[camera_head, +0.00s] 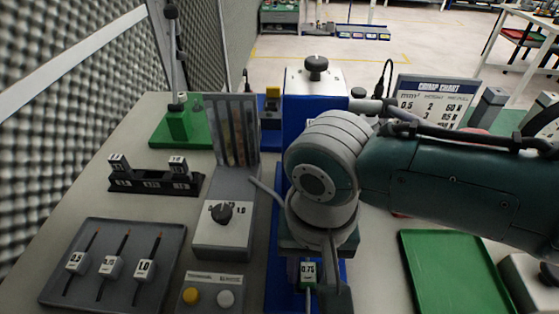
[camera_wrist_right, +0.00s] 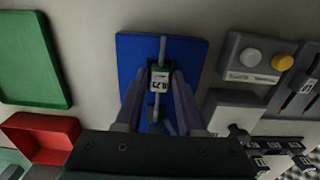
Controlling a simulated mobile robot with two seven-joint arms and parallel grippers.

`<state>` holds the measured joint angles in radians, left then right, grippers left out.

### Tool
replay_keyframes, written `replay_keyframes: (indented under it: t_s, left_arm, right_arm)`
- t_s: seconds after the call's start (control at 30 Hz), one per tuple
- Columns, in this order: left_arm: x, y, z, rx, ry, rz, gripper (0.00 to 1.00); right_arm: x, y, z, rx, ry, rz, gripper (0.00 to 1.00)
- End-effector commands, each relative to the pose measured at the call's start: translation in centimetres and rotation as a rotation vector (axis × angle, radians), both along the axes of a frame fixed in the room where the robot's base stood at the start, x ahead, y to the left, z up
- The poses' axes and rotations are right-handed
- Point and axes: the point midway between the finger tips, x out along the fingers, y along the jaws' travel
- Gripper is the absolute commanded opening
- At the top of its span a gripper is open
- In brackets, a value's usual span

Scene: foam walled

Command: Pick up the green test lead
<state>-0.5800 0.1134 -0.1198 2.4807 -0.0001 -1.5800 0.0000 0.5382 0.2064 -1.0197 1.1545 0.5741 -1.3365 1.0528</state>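The green test lead (camera_wrist_right: 159,82) has a small block with a white 0.75 label face and a grey lead running out of both ends. It lies over the blue plate (camera_wrist_right: 135,60) in the right wrist view. The labelled block also shows low in the head view (camera_head: 308,274), partly hidden by my right wrist. My right gripper (camera_wrist_right: 163,78) is above the plate, its two fingers on either side of the block. A small gap seems to show beside the block, so the fingers look open around it. My left gripper is not in view.
A grey tray (camera_head: 78,290) with several labelled leads lies at left. A grey box with a knob (camera_head: 225,235) and a button box (camera_head: 212,293) stand left of the blue plate. A green tray (camera_head: 455,275) and a red bin (camera_wrist_right: 38,135) lie on the other side.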

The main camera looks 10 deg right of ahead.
Motion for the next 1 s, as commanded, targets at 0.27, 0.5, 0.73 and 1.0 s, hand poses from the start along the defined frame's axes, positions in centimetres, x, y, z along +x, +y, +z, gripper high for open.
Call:
replay_keyframes:
  t_s: [0.27, 0.5, 0.73, 1.0]
  left_arm:
    - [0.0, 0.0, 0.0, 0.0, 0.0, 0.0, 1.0]
    - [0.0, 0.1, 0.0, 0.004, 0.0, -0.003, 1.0]
    - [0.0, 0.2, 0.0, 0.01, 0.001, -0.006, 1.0]
    - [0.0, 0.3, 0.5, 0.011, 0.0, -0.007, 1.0]
  right_arm:
    - [0.0, 0.0, 0.0, 0.0, 0.0, 0.0, 0.05]
    - [0.0, 0.0, 0.0, -0.001, 0.0, 0.0, 0.0]
    - [0.0, 0.0, 0.0, -0.001, 0.0, 0.0, 0.0]
    - [0.0, 0.0, 1.5, 0.0, 0.0, 0.0, 0.0]
